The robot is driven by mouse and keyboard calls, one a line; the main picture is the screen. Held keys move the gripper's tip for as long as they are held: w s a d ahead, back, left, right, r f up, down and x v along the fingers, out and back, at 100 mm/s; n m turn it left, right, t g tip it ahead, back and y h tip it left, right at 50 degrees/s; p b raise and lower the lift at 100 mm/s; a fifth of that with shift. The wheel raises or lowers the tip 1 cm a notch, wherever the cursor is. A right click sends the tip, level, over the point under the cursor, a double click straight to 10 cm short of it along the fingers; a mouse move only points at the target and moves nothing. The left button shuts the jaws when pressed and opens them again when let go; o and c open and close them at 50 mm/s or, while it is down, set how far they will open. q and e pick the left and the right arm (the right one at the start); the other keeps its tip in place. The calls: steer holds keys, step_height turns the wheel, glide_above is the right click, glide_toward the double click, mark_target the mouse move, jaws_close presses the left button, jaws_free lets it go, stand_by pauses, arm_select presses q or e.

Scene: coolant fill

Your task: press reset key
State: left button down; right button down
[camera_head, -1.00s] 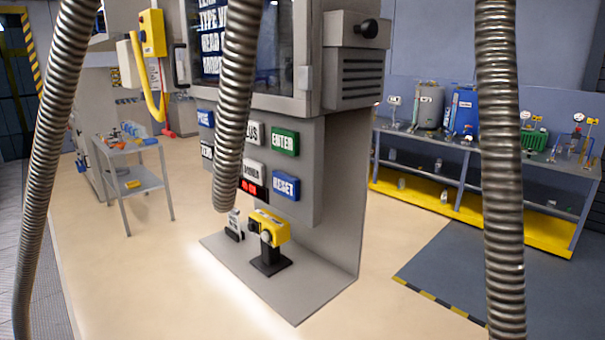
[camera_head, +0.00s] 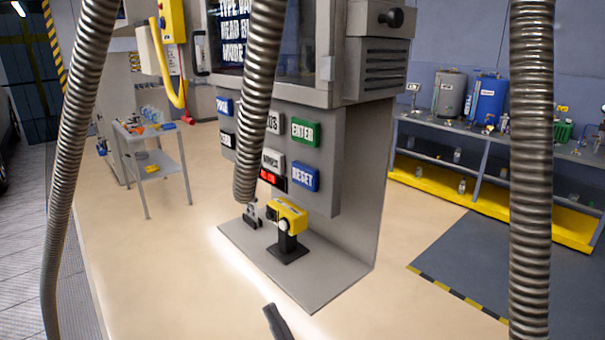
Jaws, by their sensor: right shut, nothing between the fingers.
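The blue RESET key (camera_head: 305,178) is at the lower right of the key panel on the grey cabinet (camera_head: 350,150). The green ENTER key (camera_head: 305,131) is above it. A white key (camera_head: 273,160) and a small red display (camera_head: 273,180) are to its left. My right gripper (camera_head: 270,309) shows as a dark, shut tip at the bottom edge, empty. In the picture it is well below the RESET key and in front of the cabinet's base shelf, apart from both. My left gripper is not in view.
Ribbed metal hoses (camera_head: 531,170) hang in front; the middle one (camera_head: 258,100) hides part of the key panel. A yellow device (camera_head: 289,212) on a black stand is on the base shelf (camera_head: 310,278). A cart (camera_head: 150,160) is at left, a bench (camera_head: 450,145) at right.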

mark_target(305, 176)
steer(key=w+a+r+m+h+p, duration=0.1)
steer(key=w+a+r+m+h, duration=0.6)
steer(key=w+a+r, duration=0.25)
steer(key=w+d+r+m+g+h+p, duration=0.1)
steer(key=d+r+m+h, duration=0.5)
steer(key=m+h, duration=0.8)
step_height(305, 176, up, 4)
steer(key=shift+w+d+f+m+g, duration=0.25)
steer(key=shift+m+g, duration=0.15)
steer(key=shift+m, duration=0.7)
steer(key=w+d+p, duration=0.5)
steer(key=d+p, duration=0.1)
steer(key=d, duration=0.1)
steer(key=shift+w, duration=0.15)
